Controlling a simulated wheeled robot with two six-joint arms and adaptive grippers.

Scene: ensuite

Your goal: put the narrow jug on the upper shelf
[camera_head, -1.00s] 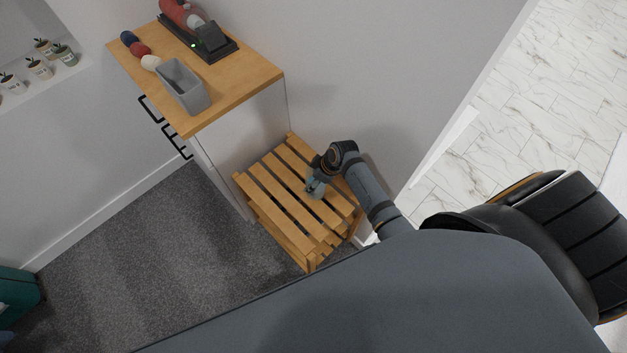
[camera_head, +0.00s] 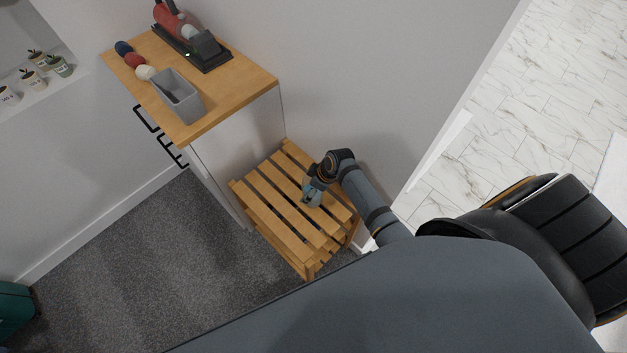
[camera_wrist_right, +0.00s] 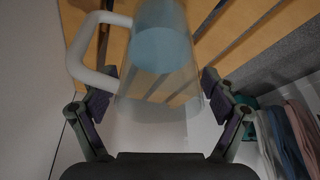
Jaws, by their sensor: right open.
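The narrow jug (camera_wrist_right: 160,50) is clear, with a pale blue patch inside and a white handle (camera_wrist_right: 80,50) on its left in the right wrist view. In the head view the jug (camera_head: 312,199) shows small over the top slats of the wooden rack (camera_head: 262,204). My right gripper (camera_head: 310,188) is at the jug, and its wrist hides part of it. In the right wrist view the open fingers of the gripper (camera_wrist_right: 160,88) are on either side of the jug. I cannot tell whether the jug rests on the slats. My left gripper is not in view.
A cabinet with a wooden top (camera_head: 235,88) stands beside the rack. A wall is behind the rack. Dark carpet (camera_head: 170,240) lies clear in front.

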